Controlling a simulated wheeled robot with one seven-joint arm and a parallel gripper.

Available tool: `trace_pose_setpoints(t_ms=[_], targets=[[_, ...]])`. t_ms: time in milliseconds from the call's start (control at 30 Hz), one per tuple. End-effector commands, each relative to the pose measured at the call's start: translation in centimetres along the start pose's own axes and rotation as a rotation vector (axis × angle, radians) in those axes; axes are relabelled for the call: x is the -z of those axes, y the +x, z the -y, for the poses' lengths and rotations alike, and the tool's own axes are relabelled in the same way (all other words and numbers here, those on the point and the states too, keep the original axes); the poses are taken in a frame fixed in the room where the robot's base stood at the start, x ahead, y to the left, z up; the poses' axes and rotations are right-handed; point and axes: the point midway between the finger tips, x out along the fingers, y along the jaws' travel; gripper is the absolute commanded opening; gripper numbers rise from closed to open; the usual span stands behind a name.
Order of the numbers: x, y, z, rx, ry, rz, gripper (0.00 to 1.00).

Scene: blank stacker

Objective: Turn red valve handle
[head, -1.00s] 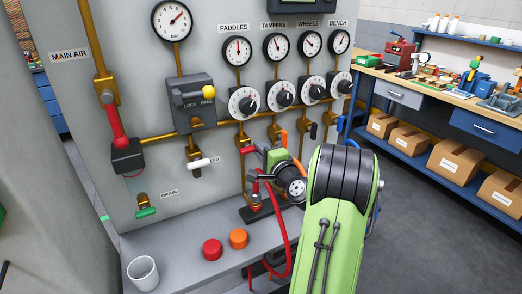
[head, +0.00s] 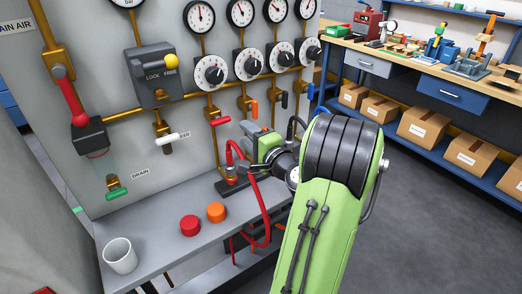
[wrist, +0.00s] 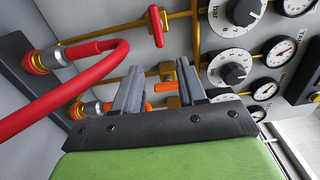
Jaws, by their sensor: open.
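A small red valve handle (head: 221,121) sits on the leftmost brass branch pipe below the row of dials. It also shows in the wrist view (wrist: 156,27), above and beyond the fingertips. A larger red lever (head: 70,101) sits on the main air pipe at left. My gripper (head: 251,133) is right of and below the small red handle in the head view, apart from it. In the wrist view my gripper (wrist: 160,75) has its two grey fingers spread with nothing held. An orange handle (wrist: 166,87) shows beyond, between the fingers. The fingertips are hard to make out in the head view.
A red hose (head: 267,220) loops beside my gripper and crosses the left of the wrist view. A grey shelf (head: 160,225) bears a white cup (head: 119,256) and red and orange caps. A workbench (head: 390,67) stands at right, with open floor before it.

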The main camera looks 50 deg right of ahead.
Motion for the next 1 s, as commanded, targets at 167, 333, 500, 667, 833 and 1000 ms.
trace_pose_setpoints(t_ms=[167,333,500,667,833,1000], targets=[[0.2,-4.3,-0.3,0.003,-0.002,-0.008,0.41],[0.2,-6.4,-0.2,0.002,-0.001,-0.005,0.41],[0.0,-7.2,-0.1,0.000,0.000,-0.001,0.41],[0.0,-7.2,0.0,-0.001,0.000,0.001,0.41],[0.0,-7.2,0.0,-0.001,0.000,0.001,0.41],[0.0,-7.2,0.0,-0.001,0.000,0.001,0.41]])
